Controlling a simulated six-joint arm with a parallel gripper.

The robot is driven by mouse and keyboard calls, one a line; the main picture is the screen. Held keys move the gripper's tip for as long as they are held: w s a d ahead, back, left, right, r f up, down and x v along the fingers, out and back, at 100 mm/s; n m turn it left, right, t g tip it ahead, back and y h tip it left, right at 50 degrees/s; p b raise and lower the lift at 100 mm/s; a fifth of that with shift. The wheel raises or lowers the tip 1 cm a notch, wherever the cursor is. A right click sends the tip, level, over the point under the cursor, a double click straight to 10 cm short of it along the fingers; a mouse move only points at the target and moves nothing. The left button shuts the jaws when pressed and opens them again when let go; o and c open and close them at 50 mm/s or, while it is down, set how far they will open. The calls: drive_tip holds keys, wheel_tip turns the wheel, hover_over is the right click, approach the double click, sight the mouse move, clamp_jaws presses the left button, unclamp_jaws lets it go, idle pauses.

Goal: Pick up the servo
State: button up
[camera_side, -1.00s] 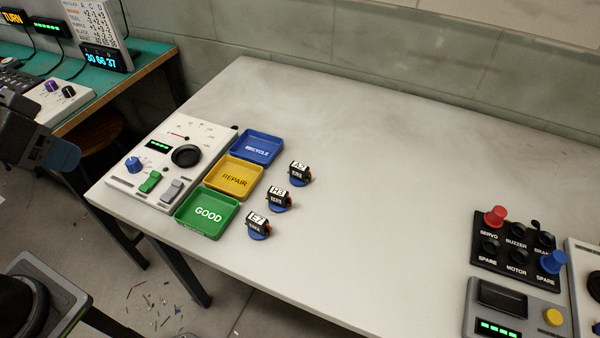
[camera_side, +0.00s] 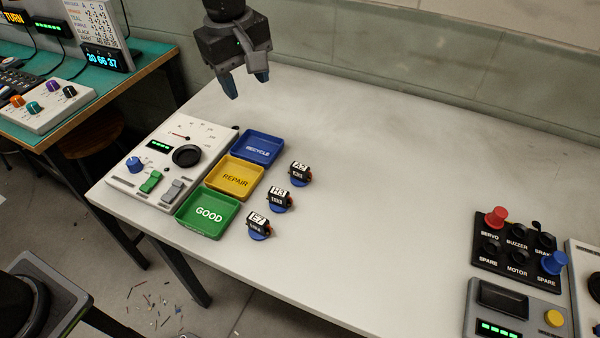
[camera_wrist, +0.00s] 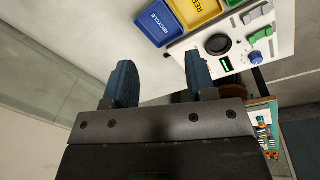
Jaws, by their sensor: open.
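Three small black servos with white labels stand on blue round bases in a slanting row on the pale table. The far servo (camera_side: 300,172) is beside the blue tray, the middle servo (camera_side: 279,198) is beside the yellow tray, and the near servo (camera_side: 258,225) is beside the green tray. My gripper (camera_side: 246,86) is open and empty, its blue fingers pointing down, high over the back of the table and apart from all servos. In the wrist view my gripper (camera_wrist: 160,85) shows its two fingers spread with nothing between them. No servo shows there.
The blue RECYCLE tray (camera_side: 244,143), yellow REPAIR tray (camera_side: 218,181) and green GOOD tray (camera_side: 190,224) lie left of the servos. A white control panel (camera_side: 128,181) is further left. A black button panel (camera_side: 503,262) stands front right. The table's middle is clear.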

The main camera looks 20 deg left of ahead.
drive_tip(key=w+d+f+n+g, duration=0.1)
drive_tip(key=w+d+f+n, duration=0.3)
drive_tip(key=d+f, duration=0.45)
hover_over(300, 166)
drive_tip(key=f, duration=0.8)
drive_tip(key=shift+d+f, duration=0.1)
drive_tip(key=shift+d, duration=0.2)
drive_tip(key=shift+a+f, duration=0.15)
drive_tip(key=shift+f, duration=1.45)
drive_tip(key=shift+a+f, duration=0.15)
drive_tip(key=shift+f, duration=1.4)
clamp_jaws()
